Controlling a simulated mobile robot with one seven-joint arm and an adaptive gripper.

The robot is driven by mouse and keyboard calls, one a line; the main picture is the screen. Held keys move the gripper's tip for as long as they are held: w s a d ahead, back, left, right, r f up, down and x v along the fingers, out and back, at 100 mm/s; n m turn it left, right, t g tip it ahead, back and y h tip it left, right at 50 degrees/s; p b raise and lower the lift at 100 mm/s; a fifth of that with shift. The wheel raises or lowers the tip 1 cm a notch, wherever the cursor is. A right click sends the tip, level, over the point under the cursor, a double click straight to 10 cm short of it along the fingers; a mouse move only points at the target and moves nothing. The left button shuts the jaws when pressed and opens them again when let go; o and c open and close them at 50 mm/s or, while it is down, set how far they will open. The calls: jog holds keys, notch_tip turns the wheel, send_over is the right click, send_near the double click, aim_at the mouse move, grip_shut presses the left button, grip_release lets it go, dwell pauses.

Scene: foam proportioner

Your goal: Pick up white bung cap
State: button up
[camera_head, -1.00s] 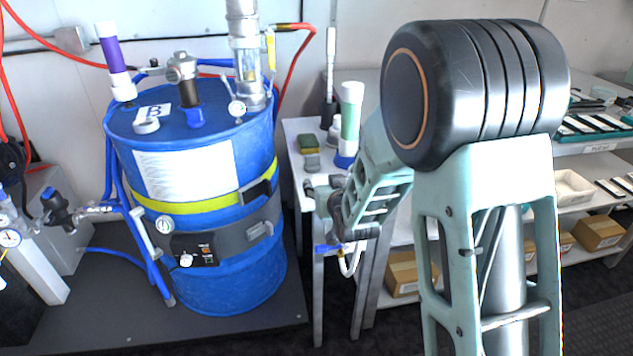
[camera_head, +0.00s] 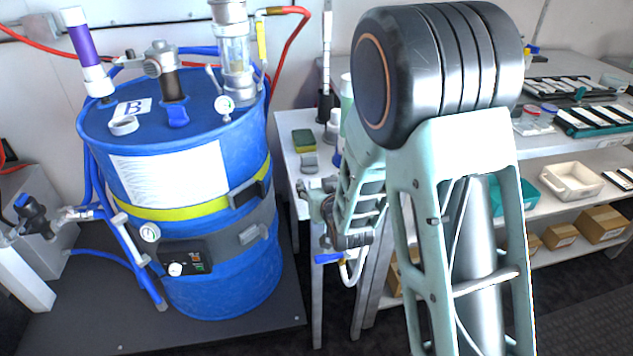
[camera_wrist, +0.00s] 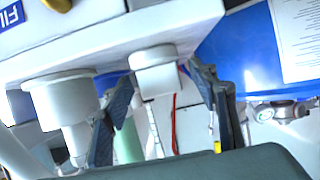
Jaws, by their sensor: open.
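A small pale grey-white cap (camera_head: 309,162) sits near the front edge of the narrow side table, just in front of the sponge. It seems to be the pale round piece (camera_wrist: 155,75) between my fingers in the wrist view, which looks upside down. My gripper (camera_wrist: 158,92) is open, with one finger on each side of this piece; I cannot tell if either touches it. In the head view my gripper (camera_head: 316,192) is at the table's front edge, close to the cap.
The blue drum (camera_head: 235,285) with fittings stands left of the side table (camera_head: 290,127). A green-yellow sponge (camera_head: 303,140) and a white bottle (camera_head: 333,125) stand close behind the cap. A blue-handled valve (camera_head: 330,258) hangs below. Shelves with boxes (camera_head: 603,222) are at right.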

jog(key=shift+w, duration=0.25)
jog(key=shift+s, duration=0.1)
jog(key=shift+c, duration=0.6)
jog(key=c, duration=1.2)
jog(key=shift+o, duration=0.2)
jog(key=shift+r, duration=0.15)
